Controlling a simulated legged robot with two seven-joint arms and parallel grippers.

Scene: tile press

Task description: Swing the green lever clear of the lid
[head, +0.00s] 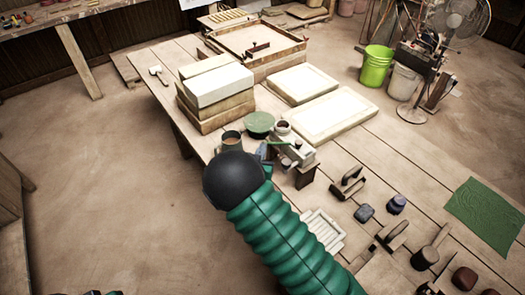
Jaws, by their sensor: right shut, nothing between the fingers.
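The tile press (296,152), a small grey-green block with a lid, stands on a dark wooden stand near the table's left edge. A thin green lever (281,143) lies across its top, its left end toward my right gripper. My right arm comes in from the bottom with green bellows and a black round joint. My right gripper (264,154) is mostly hidden behind that joint, just left of the press. It is shut with nothing in it. I cannot tell whether it touches the lever. Only a dark sliver shows at the bottom left; my left gripper is not in view.
A brown mug (231,141), a round green disc (259,123) and a small pot (283,128) stand close behind the press. Stacked blocks (216,91) are farther back. A white ribbed tray (324,229) and hand tools (347,184) lie to the right.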

